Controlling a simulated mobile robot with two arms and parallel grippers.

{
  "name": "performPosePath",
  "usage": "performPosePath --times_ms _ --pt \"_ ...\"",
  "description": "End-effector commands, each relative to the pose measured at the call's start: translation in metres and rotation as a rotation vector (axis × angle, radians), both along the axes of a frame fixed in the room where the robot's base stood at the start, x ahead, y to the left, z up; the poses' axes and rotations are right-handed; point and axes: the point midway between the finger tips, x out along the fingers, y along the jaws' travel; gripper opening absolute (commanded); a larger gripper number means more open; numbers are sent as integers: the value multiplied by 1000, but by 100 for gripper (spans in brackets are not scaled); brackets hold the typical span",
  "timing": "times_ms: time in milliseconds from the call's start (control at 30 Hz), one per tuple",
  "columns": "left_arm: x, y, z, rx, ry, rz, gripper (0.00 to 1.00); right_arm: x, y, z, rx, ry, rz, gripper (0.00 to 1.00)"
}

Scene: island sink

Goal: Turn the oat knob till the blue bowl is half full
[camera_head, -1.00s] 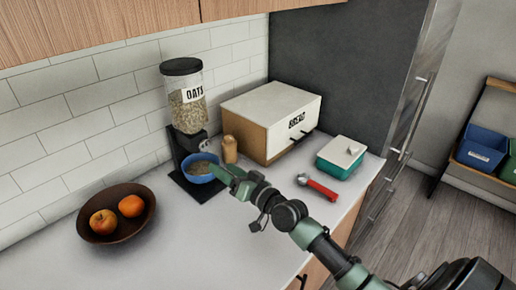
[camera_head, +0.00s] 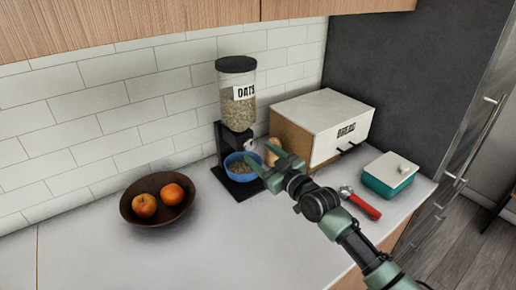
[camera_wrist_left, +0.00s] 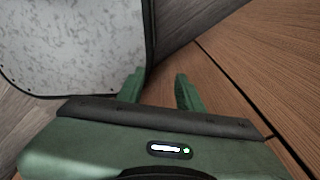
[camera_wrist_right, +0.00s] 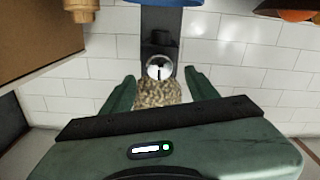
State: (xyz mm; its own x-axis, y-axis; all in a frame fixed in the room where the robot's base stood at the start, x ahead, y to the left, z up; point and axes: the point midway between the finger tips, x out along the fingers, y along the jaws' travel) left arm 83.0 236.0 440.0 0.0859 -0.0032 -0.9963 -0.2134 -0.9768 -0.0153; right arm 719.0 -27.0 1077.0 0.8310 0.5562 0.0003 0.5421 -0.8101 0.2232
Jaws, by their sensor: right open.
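The oat dispenser (camera_head: 238,97) is a clear canister with a black lid and an "OATS" label, holding oats. Its round, pale knob (camera_head: 249,145) is on the front; in the right wrist view the knob (camera_wrist_right: 159,68) is shiny, between the fingers in the picture. The blue bowl (camera_head: 243,184) stands on the dispenser's black base with oats in it; their exact level is hard to judge. My right gripper (camera_head: 262,151) is open and empty, in front of the knob beside the bowl's right rim. My left gripper (camera_wrist_left: 158,88) has its fingers apart and empty, away from the counter.
A dark bowl (camera_head: 131,207) with two fruits stands left. A bread box (camera_head: 318,115), a tan jar (camera_head: 273,148), a teal container (camera_head: 388,178) and a red-handled tool (camera_head: 365,207) are on the right. The front left of the counter is clear.

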Motion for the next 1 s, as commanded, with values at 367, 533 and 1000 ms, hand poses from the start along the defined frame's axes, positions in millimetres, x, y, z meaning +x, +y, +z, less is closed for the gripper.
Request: performPosePath --times_ms 367,533,1000 --pt "1 0 1 0 -1 0 36 29 19 0 1 0 -1 59" --pt "2 0 1 -1 -3 0 36 30 20 0 2 1 -1 59" --pt "5 -1 1 0 -6 0 36 30 20 -1 5 4 -1 0"
